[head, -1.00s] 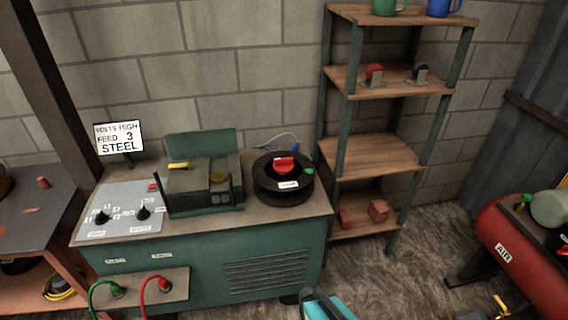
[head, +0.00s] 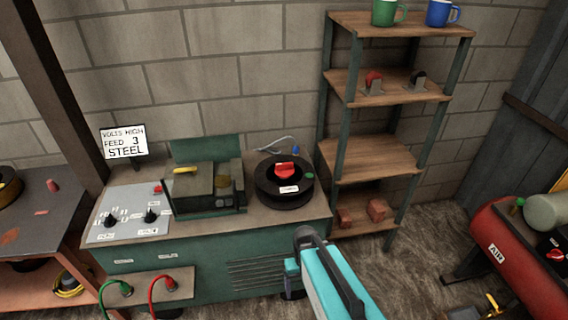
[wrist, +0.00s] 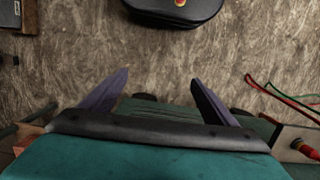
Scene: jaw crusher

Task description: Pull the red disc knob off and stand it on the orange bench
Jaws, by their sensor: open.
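A red disc-shaped knob (head: 373,78) sits on a small grey bracket on the second shelf. Another red knob (head: 286,170) sits in the middle of a black spool on the green cabinet. I cannot tell for sure which is the task's knob. The orange bench (head: 78,265) stands at the left, with an orange frame and a dark grey top. My gripper (wrist: 160,95) is open and empty in the wrist view, its two dark fingers spread apart. My teal arm rises in front of the cabinet in the head view, well apart from both knobs and the bench.
The green cabinet (head: 215,285) carries a sign, a wire feeder and a control panel, with red and green cables in front. A wooden shelf rack (head: 370,155) holds mugs, a black knob and red blocks. A red compressor (head: 505,255) stands right. Some floor is clear between.

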